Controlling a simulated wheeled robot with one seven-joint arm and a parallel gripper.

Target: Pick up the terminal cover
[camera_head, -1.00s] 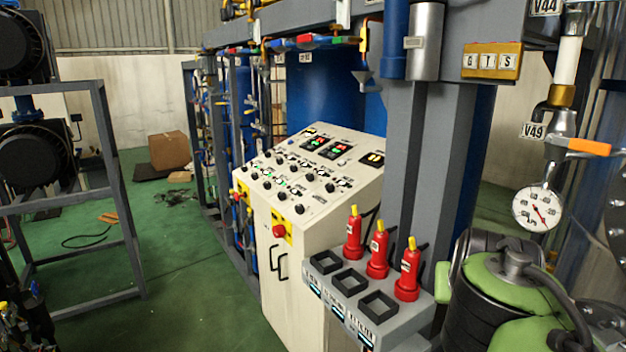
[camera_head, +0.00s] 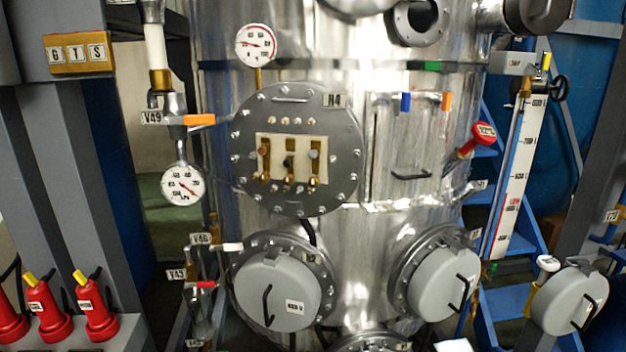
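A large silvery vessel (camera_head: 350,225) fills the middle of the view. Its round flange (camera_head: 340,115) marked H4 carries a pale panel with exposed copper-coloured terminals (camera_head: 290,160). Three grey round covers with black handles show: the lower left one (camera_head: 285,280), the lower middle one (camera_head: 432,284) and the right one (camera_head: 562,298). A see-through panel (camera_head: 405,135) with a dark handle is on the vessel right of the flange. I cannot tell which of these is the terminal cover. My gripper is not in view.
Red plugs (camera_head: 52,318) stand on a grey ledge at lower left. A gauge (camera_head: 182,184) and an orange-handled valve (camera_head: 199,120) stick out left of the vessel. A red-headed fitting (camera_head: 484,134) and a level scale (camera_head: 515,180) are at right, before blue steps (camera_head: 520,310).

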